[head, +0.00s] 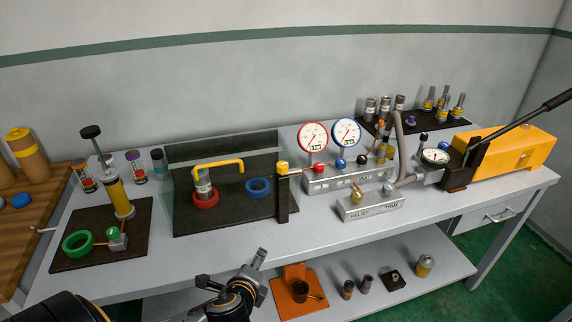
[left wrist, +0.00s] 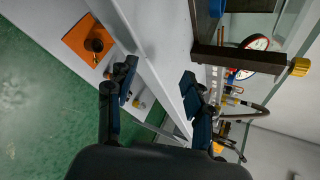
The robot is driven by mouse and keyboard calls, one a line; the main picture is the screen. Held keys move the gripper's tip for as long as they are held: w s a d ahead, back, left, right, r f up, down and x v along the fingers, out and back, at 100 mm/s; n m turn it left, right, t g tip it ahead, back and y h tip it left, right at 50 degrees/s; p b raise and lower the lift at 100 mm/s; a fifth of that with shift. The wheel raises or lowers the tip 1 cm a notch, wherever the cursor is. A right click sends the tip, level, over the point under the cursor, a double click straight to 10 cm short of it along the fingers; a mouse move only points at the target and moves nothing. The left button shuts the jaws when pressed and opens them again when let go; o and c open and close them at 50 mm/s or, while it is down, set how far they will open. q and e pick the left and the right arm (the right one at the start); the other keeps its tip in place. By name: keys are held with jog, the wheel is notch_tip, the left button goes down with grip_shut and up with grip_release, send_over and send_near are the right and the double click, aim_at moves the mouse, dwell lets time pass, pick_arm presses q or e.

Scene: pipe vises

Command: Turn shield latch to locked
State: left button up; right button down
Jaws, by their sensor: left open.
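The clear shield (head: 222,150) with a yellow bar handle (head: 218,166) stands over a dark mat on the bench. At its right edge is a black post (head: 283,200) with a yellow knob (head: 283,167) on top, which looks like the shield latch. The post (left wrist: 240,60) and yellow knob (left wrist: 300,67) also show at the upper right of the left wrist view. My left gripper (head: 232,268) is open and empty at the bench's front edge, in front of and below the post, touching neither. Its spread fingers (left wrist: 158,80) show in the left wrist view. My right gripper is not seen.
Behind the shield are a red ring (head: 205,202) and a blue ring (head: 258,190). A gauge block (head: 345,178) and a relief valve block (head: 370,208) stand right of the post. A pump (head: 118,190) stands left. An orange plate (head: 290,302) is on the lower shelf.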

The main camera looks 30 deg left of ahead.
pick_arm(q)
jog(key=w+a+r+m+t, duration=0.2)
jog(key=w+r+m+t, duration=0.15)
jog(key=r+m, duration=0.3)
jog(key=m+t+h, duration=0.2)
jog(key=m+t, duration=0.2)
jog(key=m, duration=0.6)
send_near(280, 171)
jog(key=w+p, duration=0.1)
jog(key=w, duration=0.3)
jog(key=w+a+p, duration=0.1)
jog(key=w, duration=0.2)
jog(key=w+a+p, duration=0.1)
jog(key=w, duration=0.3)
jog(key=shift+w+r, duration=0.1)
jog(key=shift+w, duration=0.3)
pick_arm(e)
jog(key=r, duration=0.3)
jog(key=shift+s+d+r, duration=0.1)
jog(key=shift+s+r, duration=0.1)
pick_arm(q)
grip_shut()
jog(key=shift+n+p, duration=0.25)
jog(key=shift+p, duration=0.05)
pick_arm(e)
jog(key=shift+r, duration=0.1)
